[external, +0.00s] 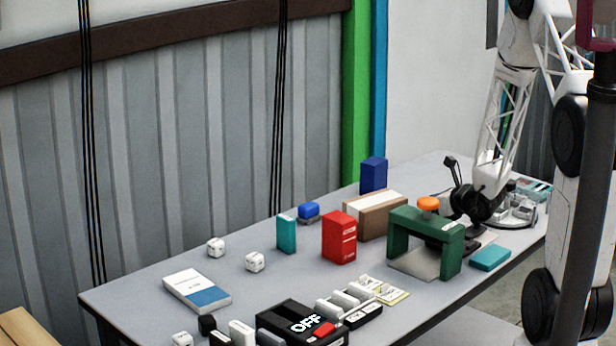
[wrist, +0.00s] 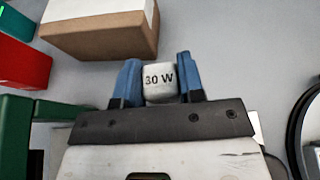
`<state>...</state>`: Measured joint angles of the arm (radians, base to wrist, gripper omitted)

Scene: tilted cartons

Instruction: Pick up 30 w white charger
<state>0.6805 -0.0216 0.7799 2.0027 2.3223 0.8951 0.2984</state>
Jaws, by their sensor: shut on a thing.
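The white charger (wrist: 159,82), a small block marked "30 W", sits between the two blue fingers of my gripper (wrist: 158,80) in the wrist view. The fingers touch it on both sides, and its label faces the camera. Grey table surface shows around it. In the external view my arm reaches down at the far right end of the table, behind the green arch. The fingers and the held charger cannot be made out there.
A cardboard box (external: 376,215) stands close by, also in the wrist view (wrist: 100,30). The green arch (external: 398,232), red box (external: 339,236) and teal block (external: 490,258) are near. White cubes (external: 216,247) lie left. Several items crowd the front edge.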

